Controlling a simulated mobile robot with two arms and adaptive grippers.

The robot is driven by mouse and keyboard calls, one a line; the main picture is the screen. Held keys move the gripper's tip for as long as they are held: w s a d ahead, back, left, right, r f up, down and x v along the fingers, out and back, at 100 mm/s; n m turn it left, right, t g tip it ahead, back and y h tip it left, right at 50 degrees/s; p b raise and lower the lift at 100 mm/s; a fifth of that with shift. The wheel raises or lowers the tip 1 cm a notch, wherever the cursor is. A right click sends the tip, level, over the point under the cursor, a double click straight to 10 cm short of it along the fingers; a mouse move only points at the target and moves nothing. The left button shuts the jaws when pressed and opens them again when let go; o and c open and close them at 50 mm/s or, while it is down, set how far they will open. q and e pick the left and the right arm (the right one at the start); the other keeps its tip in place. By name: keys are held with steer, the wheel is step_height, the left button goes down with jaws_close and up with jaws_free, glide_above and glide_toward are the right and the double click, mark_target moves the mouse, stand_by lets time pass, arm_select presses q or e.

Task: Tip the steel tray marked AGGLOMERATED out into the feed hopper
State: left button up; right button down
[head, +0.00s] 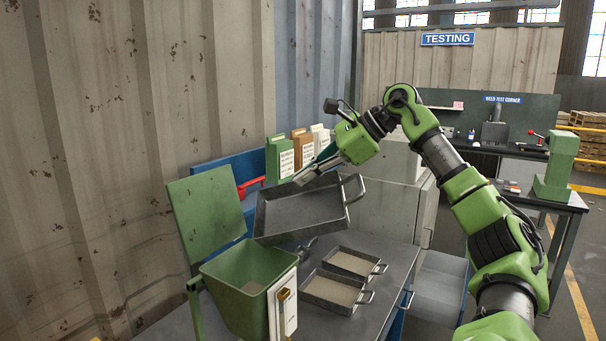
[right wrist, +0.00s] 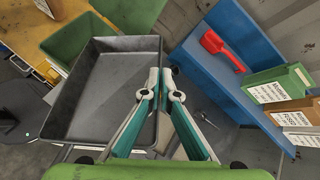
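A large grey steel tray (head: 345,222) hangs tilted in the air, its near-left corner low beside the green feed hopper (head: 225,268). My right gripper (head: 312,176) is shut on the tray's far wall; the right wrist view shows the fingers (right wrist: 158,92) closed at the rim of the tray (right wrist: 85,125). The tray's inside looks bare and dark grey. No AGGLOMERATED marking is readable on it. The hopper has some pale material low inside; its green lid (head: 207,212) stands open behind it. My left gripper is out of view.
Two smaller trays with pale contents, one nearer (head: 335,291) and one farther (head: 354,262), sit on the grey bench (head: 385,322). A blue shelf (right wrist: 215,75) holds a red scoop (right wrist: 222,48) and labelled boxes (head: 281,157) along the wall. A grey cabinet (head: 400,205) stands right.

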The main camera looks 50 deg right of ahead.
mark_target(317, 185)
steer(key=shift+d+f+y, duration=0.2)
steer(key=shift+d+y, duration=0.05)
steer(key=shift+y, duration=0.05)
steer(key=d+m+y+p, duration=0.1)
steer(key=d+f+y+p, duration=0.1)
steer(key=d+f+m+t+y+p, duration=0.1)
steer(key=shift+d+f+m, duration=0.25)
steer(key=shift+d+m, duration=0.05)
steer(key=shift+d, duration=0.05)
steer(key=shift+d+f+y, duration=0.25)
steer(key=shift+y, duration=0.15)
steer(key=shift+f, duration=0.15)
steer(key=shift+a, duration=0.15)
steer(key=shift+d+f, duration=0.1)
steer(key=shift+d, duration=0.1)
